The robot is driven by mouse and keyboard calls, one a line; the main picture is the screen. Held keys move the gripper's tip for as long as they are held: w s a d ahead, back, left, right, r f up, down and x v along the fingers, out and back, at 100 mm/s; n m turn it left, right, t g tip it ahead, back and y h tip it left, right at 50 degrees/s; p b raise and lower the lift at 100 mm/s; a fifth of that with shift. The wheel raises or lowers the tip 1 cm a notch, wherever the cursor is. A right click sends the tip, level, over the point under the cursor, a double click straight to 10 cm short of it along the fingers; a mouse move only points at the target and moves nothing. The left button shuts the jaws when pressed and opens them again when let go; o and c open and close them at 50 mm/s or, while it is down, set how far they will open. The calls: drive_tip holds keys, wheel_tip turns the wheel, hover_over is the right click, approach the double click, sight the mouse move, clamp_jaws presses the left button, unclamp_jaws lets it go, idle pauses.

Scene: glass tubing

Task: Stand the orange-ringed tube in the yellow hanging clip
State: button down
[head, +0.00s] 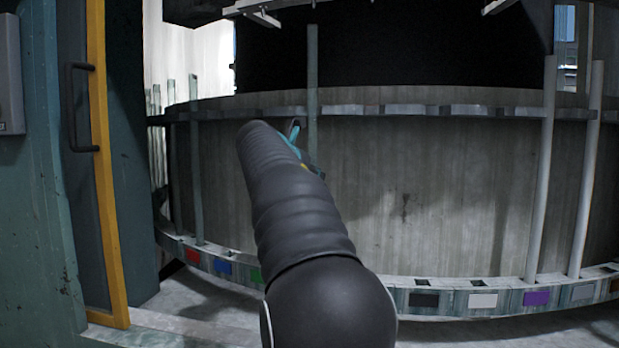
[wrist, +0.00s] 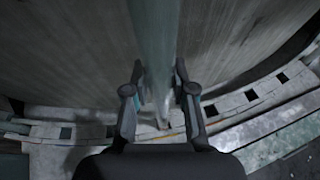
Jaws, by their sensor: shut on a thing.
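A long, pale grey-green glass tube (wrist: 155,45) runs upright between the two fingers of my gripper (wrist: 160,85) in the wrist view. The gripper is shut on it. In the head view the upper part of a tube (head: 312,75) stands upright behind my arm and rises above the upper rail; it appears to be the held one. A thin orange mark shows low by the tube in the wrist view, too small to tell if it is the ring. My arm hides the tube's lower part and most of the gripper in the head view. I cannot make out the yellow clip.
A curved upper rail (head: 430,110) and a lower rail with square holes (head: 450,283) run along a grey wall. Colour patches mark the lower rail, including red, blue and purple (head: 536,298). Other tubes stand at left (head: 196,170) and right (head: 543,170). A yellow-edged door (head: 107,180) is at left.

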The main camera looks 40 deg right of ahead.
wheel_tip(320, 180, down, 7)
drive_tip(key=b, duration=0.3)
drive_tip(key=shift+w+d+r, duration=0.2)
drive_tip(key=shift+d, duration=0.05)
idle(0.5)
idle(0.5)
drive_tip(key=c, duration=0.9)
unclamp_jaws()
